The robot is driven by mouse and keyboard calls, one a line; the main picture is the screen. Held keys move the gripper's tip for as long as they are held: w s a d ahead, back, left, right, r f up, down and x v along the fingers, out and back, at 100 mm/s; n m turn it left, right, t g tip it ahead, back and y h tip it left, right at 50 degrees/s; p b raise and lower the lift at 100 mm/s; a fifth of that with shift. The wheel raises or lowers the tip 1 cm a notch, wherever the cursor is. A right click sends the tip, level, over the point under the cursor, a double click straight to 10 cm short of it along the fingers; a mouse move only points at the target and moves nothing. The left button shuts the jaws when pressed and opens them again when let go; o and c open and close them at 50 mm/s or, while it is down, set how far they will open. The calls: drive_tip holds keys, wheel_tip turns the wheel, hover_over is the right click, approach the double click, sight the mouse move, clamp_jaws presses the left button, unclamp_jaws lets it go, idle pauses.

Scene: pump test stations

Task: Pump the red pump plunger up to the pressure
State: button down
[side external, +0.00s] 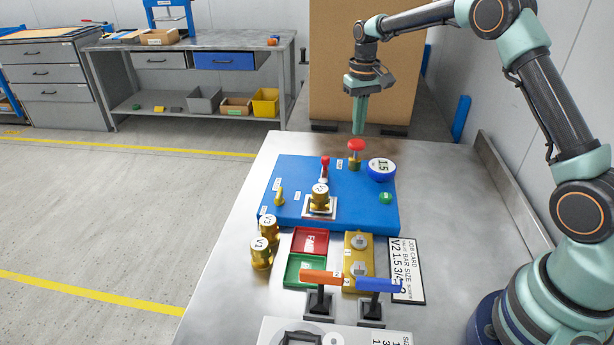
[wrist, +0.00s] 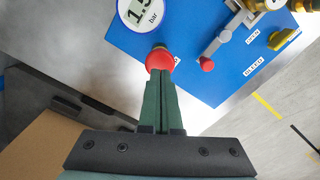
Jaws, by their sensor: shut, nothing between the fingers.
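The red pump plunger (side external: 356,145) stands upright at the back of the blue test station (side external: 300,165); its round red knob also shows in the wrist view (wrist: 159,58). My gripper (side external: 359,133) is shut and empty, pointing down right above the knob. In the wrist view my fingertips (wrist: 158,76) meet the knob's edge; I cannot tell whether they touch it. The round pressure gauge (side external: 381,169) beside the plunger reads about 1.5, with "bar" legible in the wrist view (wrist: 143,12).
A brass valve (side external: 319,197) sits clamped on the station near a red-tipped lever (side external: 325,163). Two brass valves (side external: 262,252) stand at the left. Red (side external: 310,241) and green (side external: 303,271) trays and a job card (side external: 407,270) lie in front. A cardboard box (side external: 365,70) stands behind.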

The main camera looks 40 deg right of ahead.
drive_tip(key=shift+r, duration=2.1)
drive_tip(key=shift+r, duration=0.1)
